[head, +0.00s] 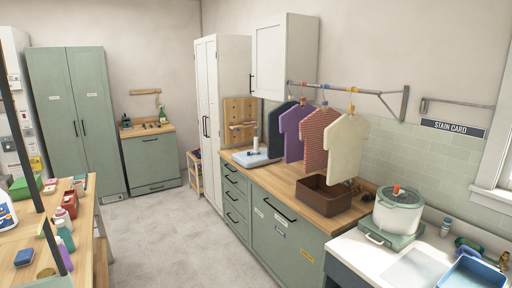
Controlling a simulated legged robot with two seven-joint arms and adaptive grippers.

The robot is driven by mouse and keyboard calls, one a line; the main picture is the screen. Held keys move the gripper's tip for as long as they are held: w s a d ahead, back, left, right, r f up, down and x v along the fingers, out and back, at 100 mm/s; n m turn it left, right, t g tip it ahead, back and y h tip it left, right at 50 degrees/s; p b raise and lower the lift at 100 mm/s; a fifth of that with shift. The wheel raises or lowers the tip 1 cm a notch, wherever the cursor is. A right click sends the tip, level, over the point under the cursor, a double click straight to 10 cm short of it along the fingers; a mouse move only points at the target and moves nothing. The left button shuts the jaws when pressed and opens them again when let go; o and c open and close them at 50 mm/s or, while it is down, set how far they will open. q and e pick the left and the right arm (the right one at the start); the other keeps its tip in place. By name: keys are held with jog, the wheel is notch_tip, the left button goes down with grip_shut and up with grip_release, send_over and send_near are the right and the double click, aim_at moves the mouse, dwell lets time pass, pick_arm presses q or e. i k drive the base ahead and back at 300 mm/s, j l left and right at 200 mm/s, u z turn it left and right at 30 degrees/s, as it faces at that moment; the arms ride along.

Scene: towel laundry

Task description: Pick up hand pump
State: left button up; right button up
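Neither of my grippers is in view. I cannot pick out a hand pump with certainty. A small green and dark item (469,244) lies at the right of the sink counter, too small to tell what it is. A small bottle with a pale body (446,228) stands left of it. Several bottles stand on the wooden table at the left, among them a teal one (65,236) and a purple-grey one (64,258).
A wooden counter (285,185) with a brown bin (322,196) runs along the right wall, shirts hanging above it. A blue tray (470,273) is at bottom right. The floor (165,235) between is clear.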

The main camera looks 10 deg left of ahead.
aim_at(256, 151)
jog(key=i+l+u, duration=0.15)
jog(key=i, duration=0.35)
jog(key=i+l+u, duration=0.2)
jog(key=i, duration=0.3)
jog(key=i+j, duration=0.2)
jog(key=i, duration=0.5)
jog(key=i+j+u, duration=0.15)
jog(key=i, duration=0.5)
jog(key=i+j, duration=0.2)
jog(key=i, duration=0.5)
jog(key=j+u, duration=0.05)
